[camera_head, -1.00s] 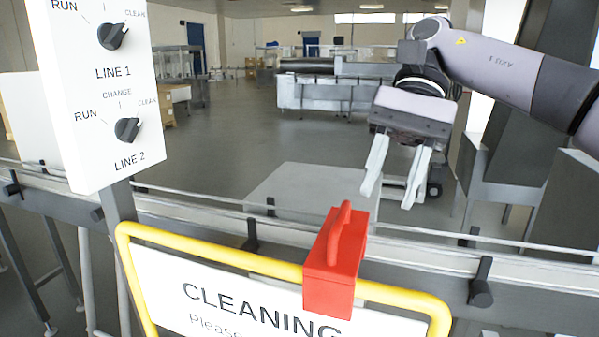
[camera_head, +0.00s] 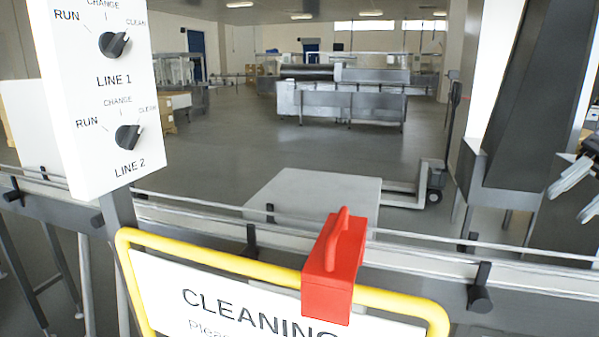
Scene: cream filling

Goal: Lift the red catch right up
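The red catch (camera_head: 331,277) sits on the top bar of the yellow frame (camera_head: 226,255), right of its middle, with its handle loop on top. The frame carries a white sign (camera_head: 215,285) reading "CLEANING". My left gripper is not in view.
A white control box (camera_head: 100,95) with two black knobs, LINE 1 and LINE 2, stands at the left. A conveyor rail (camera_head: 420,254) with black clamps runs across behind the sign. A pallet truck (camera_head: 425,185) and a white slab (camera_head: 315,192) lie beyond it. The space above the catch is clear.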

